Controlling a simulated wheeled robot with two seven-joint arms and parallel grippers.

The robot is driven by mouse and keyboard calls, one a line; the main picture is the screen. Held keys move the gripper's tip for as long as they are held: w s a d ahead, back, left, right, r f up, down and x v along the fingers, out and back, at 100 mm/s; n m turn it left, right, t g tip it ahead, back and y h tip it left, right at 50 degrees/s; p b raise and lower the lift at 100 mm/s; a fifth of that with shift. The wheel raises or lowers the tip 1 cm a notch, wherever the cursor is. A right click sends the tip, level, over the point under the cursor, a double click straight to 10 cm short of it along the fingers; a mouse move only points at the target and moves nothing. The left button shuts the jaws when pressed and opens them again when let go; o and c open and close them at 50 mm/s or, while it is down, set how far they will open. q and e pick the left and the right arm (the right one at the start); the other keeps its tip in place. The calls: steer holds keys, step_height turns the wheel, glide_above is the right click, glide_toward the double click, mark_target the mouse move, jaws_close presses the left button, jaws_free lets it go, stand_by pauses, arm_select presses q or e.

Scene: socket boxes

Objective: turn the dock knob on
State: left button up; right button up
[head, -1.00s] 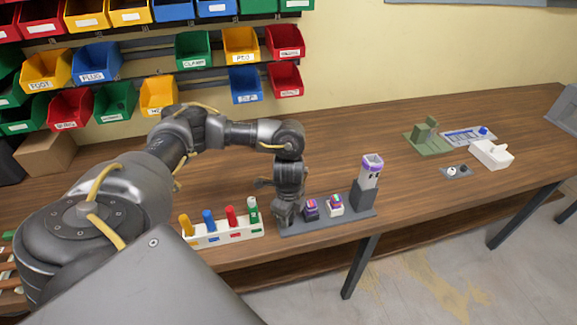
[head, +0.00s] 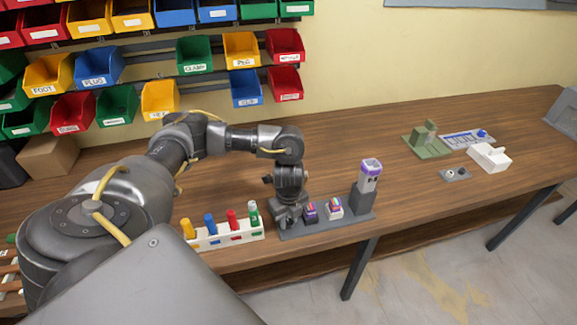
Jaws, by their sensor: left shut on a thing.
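The grey dock base (head: 345,223) lies near the front edge of the bench. Two small blocks stand on it, one purple (head: 310,212) and one white (head: 334,208), both with coloured tops. A grey holder at its right end carries a white device with a purple top (head: 371,166). My left gripper (head: 289,219) points down at the dock's left end, beside the purple block. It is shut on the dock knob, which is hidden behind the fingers. My right gripper is not in view.
A white rack (head: 224,239) with several coloured pegs stands just left of the dock. A green fixture (head: 427,143), a white part (head: 489,158) and a small grey plate (head: 456,174) lie far right. Label bins hang on the wall. The bench behind the dock is clear.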

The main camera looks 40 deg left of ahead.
mark_target(288, 222)
arm_select(q)
steer(key=m, duration=0.3)
steer(key=shift+m, duration=1.7)
steer(key=o, duration=1)
step_height(288, 222, up, 11)
steer(key=shift+f+p, duration=0.1)
steer(key=shift+p, duration=0.95)
